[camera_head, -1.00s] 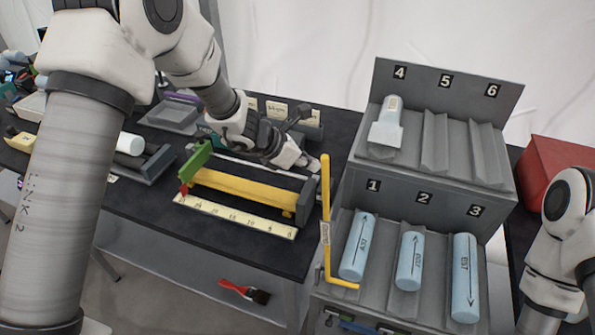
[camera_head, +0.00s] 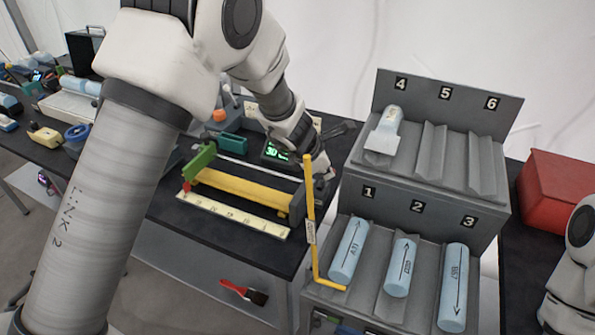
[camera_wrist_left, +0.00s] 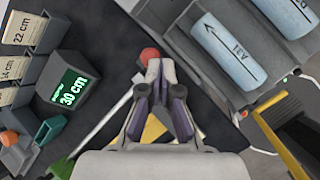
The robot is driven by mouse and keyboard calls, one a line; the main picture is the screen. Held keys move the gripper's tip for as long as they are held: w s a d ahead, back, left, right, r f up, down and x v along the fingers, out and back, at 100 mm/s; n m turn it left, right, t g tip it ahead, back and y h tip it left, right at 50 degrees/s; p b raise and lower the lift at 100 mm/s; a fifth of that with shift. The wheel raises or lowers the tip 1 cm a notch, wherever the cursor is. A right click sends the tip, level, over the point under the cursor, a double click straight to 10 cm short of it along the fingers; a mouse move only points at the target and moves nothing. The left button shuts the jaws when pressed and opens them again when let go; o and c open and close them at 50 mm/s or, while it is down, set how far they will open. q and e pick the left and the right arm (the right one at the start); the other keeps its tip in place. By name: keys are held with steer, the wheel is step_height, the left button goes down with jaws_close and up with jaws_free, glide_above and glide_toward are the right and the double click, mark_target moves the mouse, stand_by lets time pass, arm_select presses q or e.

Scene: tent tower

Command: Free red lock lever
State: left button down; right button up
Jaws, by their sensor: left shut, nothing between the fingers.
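A red ball-shaped knob (camera_wrist_left: 150,55) shows in the left wrist view, right at the tips of my left gripper (camera_wrist_left: 160,70). Its shaft is mostly hidden by the fingers, and I cannot tell whether they touch it. The fingers are shut with nothing between them. In the head view my left gripper (camera_head: 324,172) is over the right end of the measuring fixture, beside the upright yellow rod (camera_head: 309,210). The fixture has a yellow bar (camera_head: 245,192), a green block (camera_head: 199,162) and a small red part (camera_head: 187,187) at its left end. My right gripper is out of view.
A grey numbered rack (camera_head: 365,190) holding light-blue cylinders (camera_head: 402,267) stands close on the right. A display reading 30 cm (camera_wrist_left: 70,91) and labelled slots (camera_wrist_left: 22,65) are left in the wrist view. A red bin (camera_head: 550,178) is far right. A brush (camera_head: 243,291) lies below the table.

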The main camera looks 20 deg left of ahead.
arm_select(q)
steer(key=shift+w+a+r+p, duration=0.15)
steer(key=shift+r+p, duration=0.35)
steer(key=shift+p, duration=0.1)
steer(key=shift+r, duration=0.25)
